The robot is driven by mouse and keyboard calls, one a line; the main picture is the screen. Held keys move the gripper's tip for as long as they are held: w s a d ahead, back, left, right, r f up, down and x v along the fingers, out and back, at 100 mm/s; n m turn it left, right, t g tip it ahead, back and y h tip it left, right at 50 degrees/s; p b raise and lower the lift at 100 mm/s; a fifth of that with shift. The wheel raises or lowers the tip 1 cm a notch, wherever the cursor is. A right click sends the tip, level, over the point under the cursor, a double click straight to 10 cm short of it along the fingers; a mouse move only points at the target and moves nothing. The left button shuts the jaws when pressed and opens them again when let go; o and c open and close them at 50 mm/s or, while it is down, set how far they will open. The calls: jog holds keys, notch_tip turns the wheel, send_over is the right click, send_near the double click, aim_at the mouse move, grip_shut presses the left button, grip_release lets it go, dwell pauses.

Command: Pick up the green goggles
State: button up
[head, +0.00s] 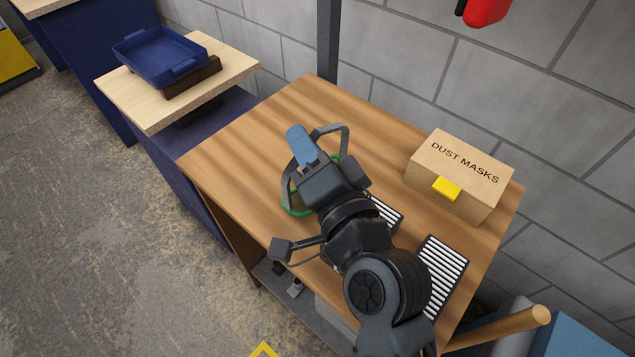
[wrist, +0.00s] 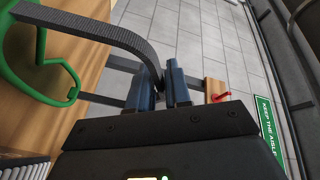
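The green goggles (head: 296,209) are at the left part of the wooden table, mostly hidden under my gripper in the head view. Their dark strap loops up around the gripper's front. In the wrist view the green frame (wrist: 36,88) is at the left, and the grey strap curves from it to between the two fingers. My gripper (head: 299,143) has its blue fingers close together, with the strap in the narrow gap; the fingers (wrist: 160,90) appear shut on it. I cannot tell whether the frame touches the table.
A cardboard dust mask box (head: 460,178) with a yellow tab stands at the table's right. Striped black-and-white pieces (head: 444,277) lie in front of it. A blue tray (head: 160,56) rests on a separate pale-topped stand (head: 135,108) at the left. The wooden table (head: 290,105) is clear at the back left.

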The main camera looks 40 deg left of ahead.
grip_shut()
dwell(0.4)
